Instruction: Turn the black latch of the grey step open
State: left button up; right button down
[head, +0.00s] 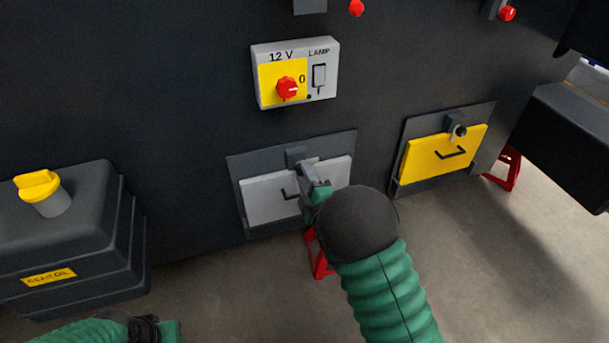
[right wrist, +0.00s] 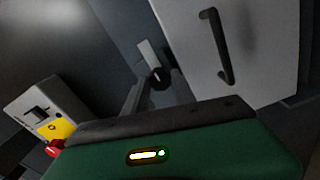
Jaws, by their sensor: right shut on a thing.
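The grey step (head: 268,200) is a light panel with a dark handle, set in a dark frame on the chassis wall. It stands upright against the wall; its panel and handle also show in the right wrist view (right wrist: 260,50). The black latch (right wrist: 158,79) is at the top edge of the step, with its round knob between my right fingers. My right gripper (head: 308,172) is shut on the latch, and it hides part of the latch and step in the head view. Only part of my left gripper (head: 165,330) shows at the bottom left, with its fingertips out of sight.
A yellow step (head: 440,153) with its own latch is to the right. A 12 V lamp switch box (head: 295,72) with a red knob is above. A dark tank (head: 70,230) with a yellow cap stands at left. The floor in front is mostly clear.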

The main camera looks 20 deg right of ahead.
jog(key=shift+a+f, duration=0.15)
jog(key=shift+f, duration=0.1)
jog(key=c, duration=1.2)
grip_release()
jog(key=shift+o, duration=0.8)
jog(key=shift+r, duration=0.15)
jog(key=s+p, duration=0.9)
jog(key=s, duration=0.8)
jog(key=shift+d, duration=0.3)
jog(key=shift+w, duration=0.1)
